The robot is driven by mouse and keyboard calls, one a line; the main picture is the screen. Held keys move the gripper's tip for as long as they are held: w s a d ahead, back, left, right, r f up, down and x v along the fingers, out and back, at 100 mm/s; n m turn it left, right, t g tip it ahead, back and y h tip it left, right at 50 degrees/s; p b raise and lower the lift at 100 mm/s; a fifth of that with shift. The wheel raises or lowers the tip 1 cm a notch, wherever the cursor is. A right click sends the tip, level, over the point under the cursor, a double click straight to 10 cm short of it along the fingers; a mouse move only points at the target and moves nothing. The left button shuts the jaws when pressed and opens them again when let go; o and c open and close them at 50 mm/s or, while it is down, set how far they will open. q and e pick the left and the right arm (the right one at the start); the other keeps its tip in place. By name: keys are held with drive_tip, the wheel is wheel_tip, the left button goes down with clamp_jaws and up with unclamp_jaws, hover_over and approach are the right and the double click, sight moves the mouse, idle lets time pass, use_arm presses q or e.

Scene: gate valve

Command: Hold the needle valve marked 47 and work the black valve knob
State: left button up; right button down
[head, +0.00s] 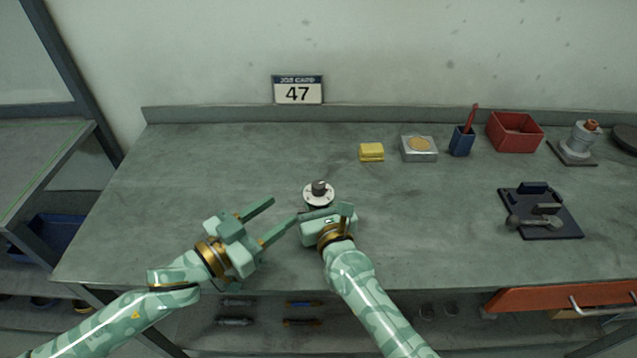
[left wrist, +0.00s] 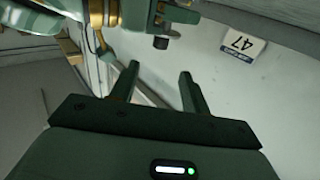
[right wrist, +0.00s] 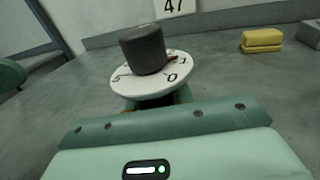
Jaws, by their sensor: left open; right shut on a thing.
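The needle valve has a white numbered dial (head: 319,197) topped by the black valve knob (head: 319,187). In the right wrist view the knob (right wrist: 143,50) stands upright over the dial (right wrist: 150,84), with a red pointer near the 0 and 1. My right gripper (head: 328,211) is shut on the valve below the dial; its fingers hide most of the body. No 47 is readable on the valve itself. My left gripper (head: 284,212) is open and empty, left of the valve and apart from the knob. In the left wrist view the knob (left wrist: 161,42) shows beyond the fingers.
A job card (head: 298,90) reading 47 is on the back wall. A yellow block (head: 371,152), metal box (head: 419,149), blue cup (head: 462,141) and red bin (head: 515,131) stand along the back right. A dark plate fixture (head: 540,222) lies right. The bench's left side is clear.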

sight(313, 188)
use_arm(q)
drive_tip(key=x, duration=1.1)
drive_tip(key=shift+w+d+f, duration=0.15)
drive_tip(key=shift+w+d, duration=0.1)
drive_tip(key=c, duration=1)
